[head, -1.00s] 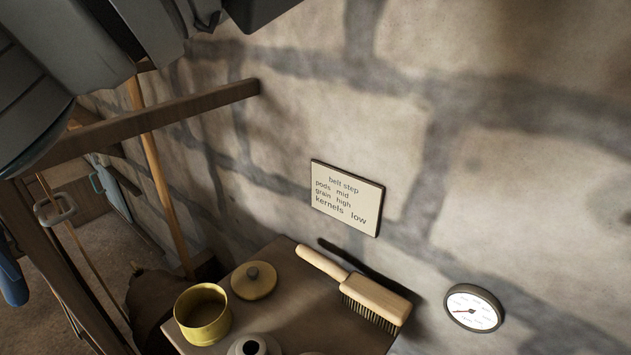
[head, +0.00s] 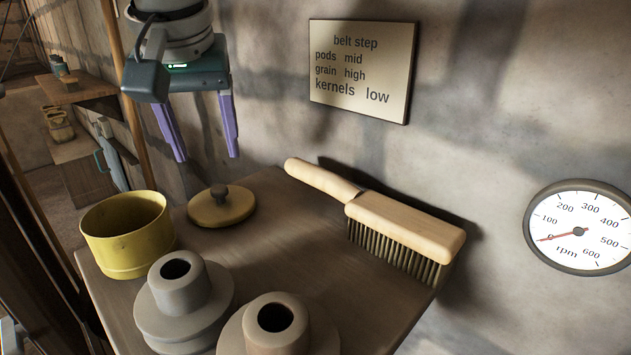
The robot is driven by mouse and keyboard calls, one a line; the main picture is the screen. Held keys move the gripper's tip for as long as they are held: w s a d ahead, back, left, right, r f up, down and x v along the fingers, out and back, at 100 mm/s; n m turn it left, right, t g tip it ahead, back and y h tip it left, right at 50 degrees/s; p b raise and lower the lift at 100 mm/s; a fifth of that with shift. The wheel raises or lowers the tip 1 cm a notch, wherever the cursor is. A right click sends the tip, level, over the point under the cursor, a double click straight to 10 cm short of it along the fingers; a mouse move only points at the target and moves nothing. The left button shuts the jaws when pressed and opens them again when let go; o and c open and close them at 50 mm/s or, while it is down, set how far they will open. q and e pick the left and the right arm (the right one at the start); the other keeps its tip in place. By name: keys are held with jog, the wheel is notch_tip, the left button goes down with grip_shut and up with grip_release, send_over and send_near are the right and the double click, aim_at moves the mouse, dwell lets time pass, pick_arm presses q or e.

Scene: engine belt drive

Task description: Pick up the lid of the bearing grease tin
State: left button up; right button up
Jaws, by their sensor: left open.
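The lid (head: 232,211) is a round yellow disc with a dark knob on top. In the head view it lies flat on the brown bench top, apart from the tin. The grease tin (head: 128,238) is a yellow open cylinder standing upright to the lid's left, near the bench's left edge. My left gripper (head: 207,160) hangs above and slightly left of the lid, with its two purple fingers pointing down. It is open, with nothing between the fingers. My right gripper is not in view.
Two grey stepped pulleys (head: 183,310) (head: 262,345) stand at the front of the bench (head: 300,245). A wooden brush (head: 400,228) lies to the right, near the stone wall. A sign (head: 360,70) and an rpm gauge (head: 580,228) are on the wall.

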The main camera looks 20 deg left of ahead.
aim_at(218, 188)
pick_arm(q)
jog(key=x, duration=0.7)
jog(key=shift+s+d+f, duration=0.15)
jog(key=shift+s+d, duration=0.15)
jog(key=shift+s, duration=0.05)
jog(key=shift+c, duration=0.4)
grip_shut()
